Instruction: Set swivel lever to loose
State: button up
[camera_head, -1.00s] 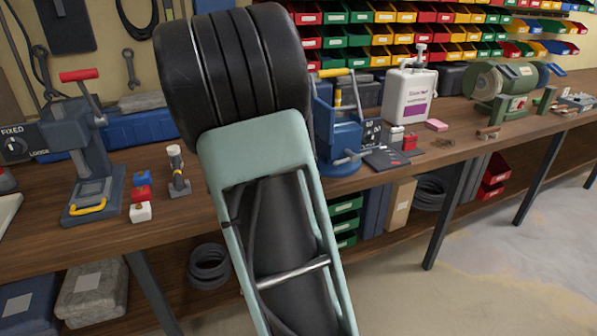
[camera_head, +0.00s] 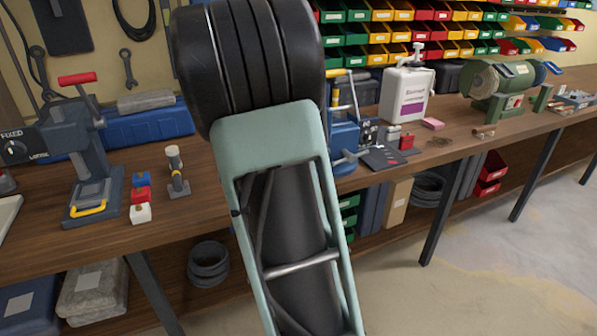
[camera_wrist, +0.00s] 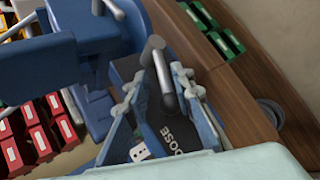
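The swivel lever, with a grey grip and dark end, shows in the wrist view (camera_wrist: 163,80) at the base of a blue vise (camera_wrist: 110,35). A dark plate marked "LOOSE" (camera_wrist: 175,140) lies beside it. In the head view, the lever (camera_head: 349,159) projects from the foot of the blue vise (camera_head: 343,130), partly behind my arm. My gripper (camera_wrist: 158,78) is open, with one finger on each side of the lever in the wrist picture. I cannot tell whether either finger touches it. The gripper is hidden in the head view.
A white jug (camera_head: 407,95) and a green grinder (camera_head: 505,85) stand right of the vise. Coloured bins line the wall.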

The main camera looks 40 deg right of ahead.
jog(key=shift+a, duration=0.2)
jog(key=v, duration=1.2)
jog(key=shift+w+a+f, duration=0.1)
